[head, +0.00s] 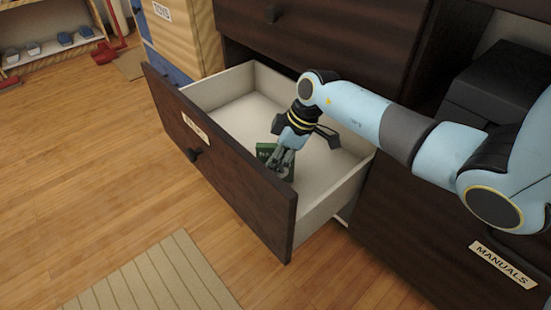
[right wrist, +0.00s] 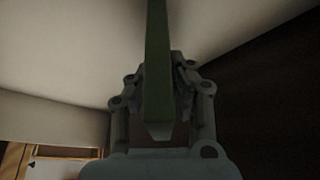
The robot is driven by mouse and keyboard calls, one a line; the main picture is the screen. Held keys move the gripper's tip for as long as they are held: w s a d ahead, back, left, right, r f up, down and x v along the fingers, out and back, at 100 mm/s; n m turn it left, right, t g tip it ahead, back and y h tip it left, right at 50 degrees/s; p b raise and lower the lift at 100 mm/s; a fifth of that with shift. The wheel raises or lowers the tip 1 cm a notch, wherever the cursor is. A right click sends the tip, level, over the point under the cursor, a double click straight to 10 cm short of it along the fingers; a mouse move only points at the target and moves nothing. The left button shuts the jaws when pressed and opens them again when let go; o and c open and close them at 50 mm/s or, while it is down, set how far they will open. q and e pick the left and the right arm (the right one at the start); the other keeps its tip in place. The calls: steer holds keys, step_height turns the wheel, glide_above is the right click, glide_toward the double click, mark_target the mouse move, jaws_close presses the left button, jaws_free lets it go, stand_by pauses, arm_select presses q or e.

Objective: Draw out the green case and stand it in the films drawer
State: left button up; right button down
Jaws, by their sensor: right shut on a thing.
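The green case (head: 266,151) is inside the open films drawer (head: 208,89), close to its front panel, in the head view. It appears to stand upright, but my gripper covers part of it. My right gripper (head: 281,160) is shut on the case, with the arm reaching in from the right. In the right wrist view the case (right wrist: 157,75) shows edge-on as a green strip between the two fingers (right wrist: 160,110). I cannot tell whether its lower edge touches the drawer floor. The drawer's label (head: 195,127) is too blurred to read surely. My left gripper is not in view.
The drawer is otherwise empty, with bare floor behind the case. A closed drawer labelled MANUALS (head: 503,264) is at the right, and a box labelled TOYS (head: 185,35) stands behind. A striped mat (head: 155,278) lies on the wooden floor in front.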

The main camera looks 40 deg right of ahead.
mark_target(268, 146)
steer(key=shift+f, duration=0.35)
steer(key=c, duration=1.1)
jaws_free()
steer(key=shift+c, duration=0.2)
step_height(268, 146, up, 10)
steer(key=shift+s, duration=0.15)
